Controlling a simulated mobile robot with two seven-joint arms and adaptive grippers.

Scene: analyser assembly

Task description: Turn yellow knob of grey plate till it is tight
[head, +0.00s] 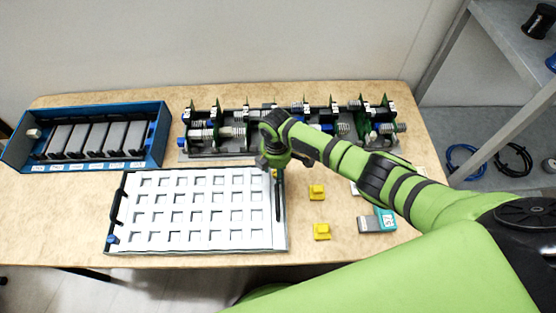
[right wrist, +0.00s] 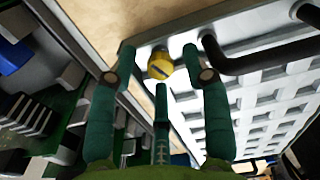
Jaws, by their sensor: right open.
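The grey plate (head: 121,215) with rows of square recesses lies flat on the table, left of centre in the head view. Its yellow knob (right wrist: 160,66) shows in the right wrist view at the plate's corner, near the black handle, with a dark slot across its face. My right gripper (head: 277,164) is over the plate's upper right corner in the head view and mostly hides the knob there. In the right wrist view the gripper (right wrist: 159,58) is open, its green fingers spread on either side of the knob, with visible gaps. My left gripper is not in view.
A rack of circuit boards (head: 235,151) stands close behind the plate. A blue crate (head: 160,138) with grey modules is at the left. Yellow pieces (head: 317,192) (head: 321,232) and a teal-grey module (head: 385,219) lie right of the plate. The table's front strip is clear.

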